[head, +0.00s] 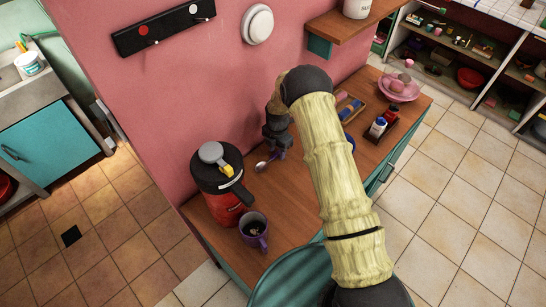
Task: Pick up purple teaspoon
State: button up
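The teaspoon (261,166) lies by the wall on the wooden counter, to the right of the red and black flask. Its pale bowl end shows, and its other end runs up to my gripper's fingers, where it is partly hidden. My gripper (279,152) points down right at the teaspoon's upper end. The fingers are small and dark here, and I cannot tell whether they are open or shut on the teaspoon, or whether they touch it.
The flask (223,185) and a dark purple mug (253,231) stand left on the counter (290,205). A dark rack with small bottles (377,128), a tray (350,108) and a pink bowl (398,88) stand right. A wall shelf (355,22) overhangs the back right.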

aim_at(277, 153)
jog(key=shift+c, duration=0.2)
grip_shut()
notch_tip(277, 153, up, 10)
jog(key=b, duration=0.3)
dwell(0.3)
jog(key=shift+r, duration=0.1)
dwell(0.5)
